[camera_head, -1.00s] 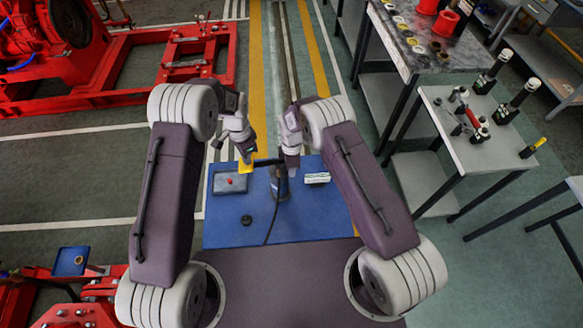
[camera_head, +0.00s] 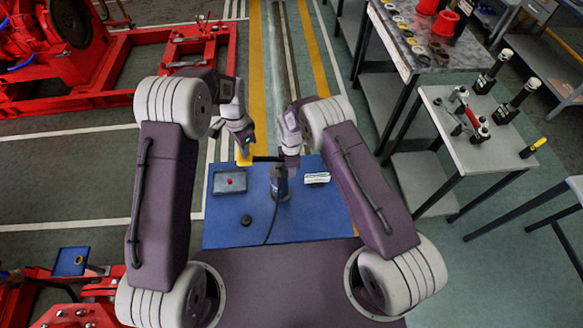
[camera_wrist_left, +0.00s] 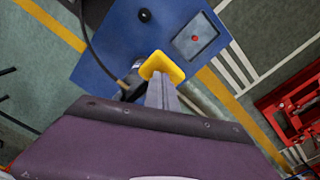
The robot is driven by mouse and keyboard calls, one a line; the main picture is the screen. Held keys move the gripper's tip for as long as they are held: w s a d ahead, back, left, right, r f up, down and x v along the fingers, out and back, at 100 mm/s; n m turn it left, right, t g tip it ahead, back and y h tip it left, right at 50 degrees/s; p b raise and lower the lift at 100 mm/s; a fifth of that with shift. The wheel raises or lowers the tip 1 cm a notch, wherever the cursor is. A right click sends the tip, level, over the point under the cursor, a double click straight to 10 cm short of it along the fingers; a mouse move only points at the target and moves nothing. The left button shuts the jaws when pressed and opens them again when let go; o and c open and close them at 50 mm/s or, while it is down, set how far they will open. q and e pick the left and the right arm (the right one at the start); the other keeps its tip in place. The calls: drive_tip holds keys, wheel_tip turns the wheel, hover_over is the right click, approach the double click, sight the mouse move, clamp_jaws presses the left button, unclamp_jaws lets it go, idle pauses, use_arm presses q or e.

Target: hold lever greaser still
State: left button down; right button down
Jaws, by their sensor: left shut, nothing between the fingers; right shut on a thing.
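The lever greaser (camera_head: 281,184) is a dark, upright cylinder on the blue tabletop (camera_head: 232,225), with a black hose running toward me. A dark bar, apparently its lever, sticks out leftward near its top. My right gripper (camera_head: 290,164) is shut on the greaser's upper part and hides some of it. My left gripper (camera_head: 246,152) is shut and empty, up and left of the greaser, apart from its body. A yellow piece (camera_wrist_left: 163,66) sits at its fingertips in the left wrist view. The greaser also shows there, partly hidden (camera_wrist_left: 131,84).
A grey side table (camera_head: 470,140) with tools stands at the right. Red machinery (camera_head: 190,70) is at the left.

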use_arm(q)
drive_tip(key=shift+r, duration=3.05)
use_arm(e)
drive_tip(key=c, duration=1.2)
unclamp_jaws()
wheel_tip(320, 180, up, 12)
drive_tip(key=shift+r, duration=0.1)
